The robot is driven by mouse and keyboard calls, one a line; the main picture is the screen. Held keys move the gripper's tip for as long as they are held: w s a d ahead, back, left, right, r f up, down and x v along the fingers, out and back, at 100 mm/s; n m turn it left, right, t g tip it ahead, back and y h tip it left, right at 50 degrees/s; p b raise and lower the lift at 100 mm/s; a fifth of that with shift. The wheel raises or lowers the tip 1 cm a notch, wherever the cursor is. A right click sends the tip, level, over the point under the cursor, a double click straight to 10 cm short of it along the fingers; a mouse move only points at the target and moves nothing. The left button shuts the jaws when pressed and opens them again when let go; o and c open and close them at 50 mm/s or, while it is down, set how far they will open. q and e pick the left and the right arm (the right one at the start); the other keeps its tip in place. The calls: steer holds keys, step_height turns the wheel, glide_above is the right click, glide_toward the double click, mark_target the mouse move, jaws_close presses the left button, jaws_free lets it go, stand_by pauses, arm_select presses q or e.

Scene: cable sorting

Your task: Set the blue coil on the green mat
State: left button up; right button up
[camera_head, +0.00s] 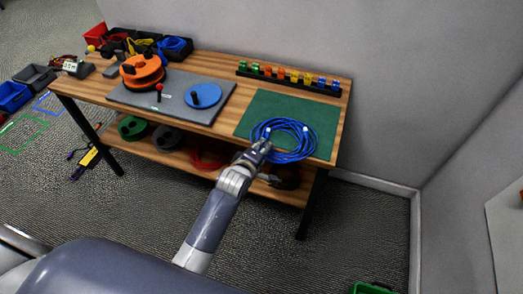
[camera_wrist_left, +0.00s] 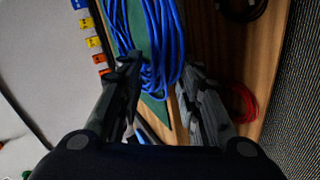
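The blue coil (camera_head: 297,129) is at the front of the green mat (camera_head: 262,104), with its lower loops reaching past the mat's front edge. I cannot tell whether it lies flat or is slightly raised. My left gripper (camera_head: 262,144) is at the coil's left front side. In the left wrist view, the left gripper (camera_wrist_left: 157,75) has its fingers apart, with strands of the blue coil (camera_wrist_left: 150,45) between and beyond the tips. The mat (camera_wrist_left: 138,22) shows behind the strands there. My right gripper is not in view.
A rack of coloured clips (camera_head: 290,77) stands behind the mat. A grey mat (camera_head: 228,90) with an orange reel (camera_head: 142,70) and a blue disc (camera_head: 203,95) lies to the left. More coils, including a red one (camera_head: 205,160), sit on the lower shelf.

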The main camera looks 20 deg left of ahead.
arm_select(q)
steer(key=shift+r, duration=0.15)
steer(key=v, duration=1.2)
steer(key=shift+a, duration=0.1)
